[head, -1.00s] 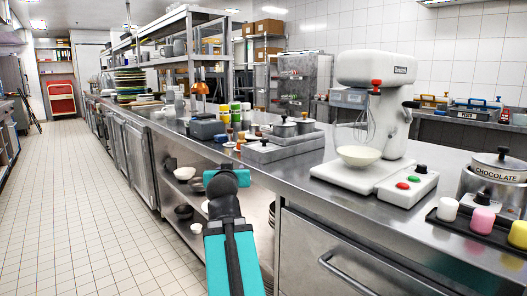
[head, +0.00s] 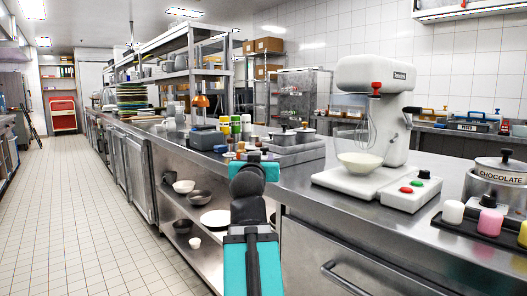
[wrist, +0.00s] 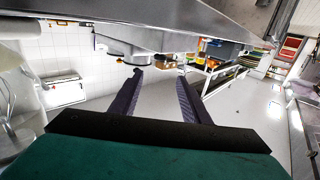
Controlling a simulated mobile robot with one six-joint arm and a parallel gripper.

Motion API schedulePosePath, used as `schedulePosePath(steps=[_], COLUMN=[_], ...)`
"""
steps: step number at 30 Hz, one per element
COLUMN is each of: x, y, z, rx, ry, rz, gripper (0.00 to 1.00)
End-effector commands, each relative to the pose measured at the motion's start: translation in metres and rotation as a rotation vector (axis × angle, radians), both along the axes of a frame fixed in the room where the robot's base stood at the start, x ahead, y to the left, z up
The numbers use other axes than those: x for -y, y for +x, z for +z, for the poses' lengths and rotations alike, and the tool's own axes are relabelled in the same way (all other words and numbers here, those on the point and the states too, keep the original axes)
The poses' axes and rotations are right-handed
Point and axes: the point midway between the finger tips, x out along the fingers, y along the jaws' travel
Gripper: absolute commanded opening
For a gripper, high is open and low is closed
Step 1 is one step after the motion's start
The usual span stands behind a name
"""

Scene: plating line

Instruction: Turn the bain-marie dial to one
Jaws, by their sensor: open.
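A low grey steel unit with two lidded pots (head: 297,148), which looks like the bain-marie, stands on the counter beyond my arm. Its dial is too small or hidden to make out, so I cannot tell its setting. My gripper's fingers are hidden behind my teal and black arm in the head view, near the counter's front edge. In the wrist view my gripper (wrist: 160,88) shows two dark fingers spread apart with nothing between them. The wrist picture is turned over, with the counter underside or edge along its top.
A white stand mixer (head: 375,110) with a bowl and buttons stands right of the pots. A chocolate pot (head: 499,184) and a dark tray of coloured pots are at far right. Bottles and a lamp crowd the counter's left. Open shelves below hold bowls (head: 184,187). The tiled floor (head: 70,210) is clear.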

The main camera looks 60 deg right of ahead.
Motion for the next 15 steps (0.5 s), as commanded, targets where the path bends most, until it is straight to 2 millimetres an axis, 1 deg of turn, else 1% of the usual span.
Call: schedulePosePath(steps=[8,15], x=[0.006,0.015], y=[0.003,0.007], z=[0.002,0.003], rx=[-0.002,-0.001], ry=[0.001,0.002], rz=[-0.001,-0.001], gripper=[0.42,0.42])
